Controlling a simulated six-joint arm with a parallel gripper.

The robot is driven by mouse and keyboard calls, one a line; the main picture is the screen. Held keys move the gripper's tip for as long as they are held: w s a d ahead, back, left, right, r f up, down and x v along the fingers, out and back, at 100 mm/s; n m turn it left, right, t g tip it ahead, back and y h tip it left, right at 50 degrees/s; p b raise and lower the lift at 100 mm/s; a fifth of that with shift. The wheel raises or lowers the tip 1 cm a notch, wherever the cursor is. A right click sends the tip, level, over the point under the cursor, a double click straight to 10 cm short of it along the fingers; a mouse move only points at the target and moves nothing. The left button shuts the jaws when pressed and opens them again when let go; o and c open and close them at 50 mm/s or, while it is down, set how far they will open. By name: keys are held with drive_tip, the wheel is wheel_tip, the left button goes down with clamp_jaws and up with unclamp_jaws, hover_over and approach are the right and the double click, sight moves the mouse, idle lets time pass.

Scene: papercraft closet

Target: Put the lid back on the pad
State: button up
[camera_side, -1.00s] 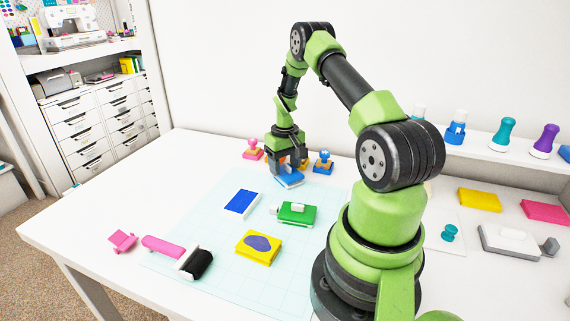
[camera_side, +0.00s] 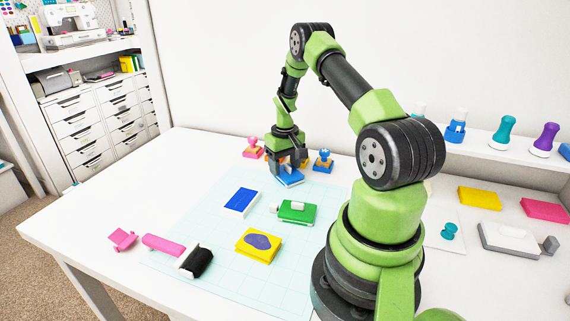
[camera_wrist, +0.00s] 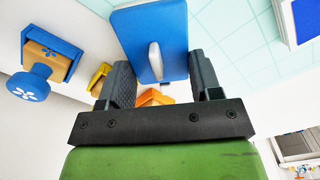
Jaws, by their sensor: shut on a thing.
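The blue lid (camera_side: 289,178) is at the far edge of the mat, under my gripper (camera_side: 289,165). In the wrist view the lid (camera_wrist: 148,22) shows its blue top and a pale handle (camera_wrist: 155,60) between the fingers. The side view does not clearly show whether the lid touches the table. The open pad (camera_side: 241,203), with a blue inked face in a white case, lies on the mat nearer the camera and to the left. Its corner shows in the wrist view (camera_wrist: 305,18).
A pink stamp (camera_side: 253,148) and a blue stamp (camera_side: 322,160) stand on either side of my gripper. A green closed pad (camera_side: 297,212) and a yellow block (camera_side: 258,246) lie near the open pad. A brayer (camera_side: 195,262) lies front left. Bare mat (camera_side: 205,232) separates them.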

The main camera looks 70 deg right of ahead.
idle(0.4)
drive_tip(key=o, duration=1.2)
drive_tip(key=shift+r, duration=2.95)
clamp_jaws()
drive_tip(key=shift+f, duration=0.2)
